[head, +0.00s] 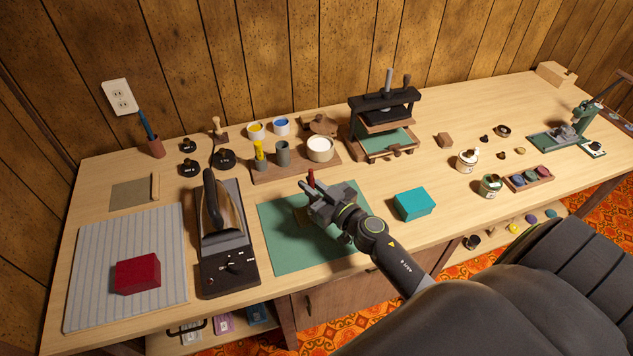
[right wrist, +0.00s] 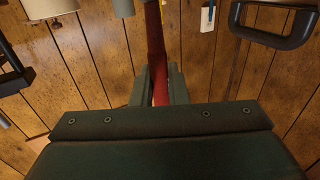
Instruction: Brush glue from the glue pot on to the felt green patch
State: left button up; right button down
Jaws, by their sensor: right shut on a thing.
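My right gripper (head: 318,197) is over the green mat (head: 283,248), its fingers shut on a red-handled tool (head: 311,177), likely the brush. The red handle also shows between the fingers in the right wrist view (right wrist: 156,50). The tool's lower end is hidden by the gripper. The glue pot, a pot with creamy white contents (head: 320,146), stands on the wooden board behind the gripper. I cannot clearly make out a separate felt green patch; a small olive-brown edge (head: 301,214) shows on the mat beside the gripper and is mostly covered. My left gripper is not in view.
On the board (head: 278,174) also stand a grey cup (head: 282,153) and a yellow item (head: 260,154). An iron (head: 218,225) stands left of the mat, a teal box (head: 413,204) right of it. A press (head: 385,120) stands behind. The mat's front left is clear.

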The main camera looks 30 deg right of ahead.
jog(key=a+p, duration=0.1)
jog(key=a, duration=0.1)
jog(key=w+a, duration=0.1)
jog(key=a, duration=0.1)
jog(key=shift+p, duration=0.4)
dwell(0.4)
jog(key=shift+s, duration=0.1)
jog(key=shift+d, duration=0.15)
jog(key=s+d, duration=0.1)
jog(key=d, duration=0.6)
jog(key=shift+s+b, duration=0.35)
jog(key=shift+b, duration=0.05)
dwell(1.2)
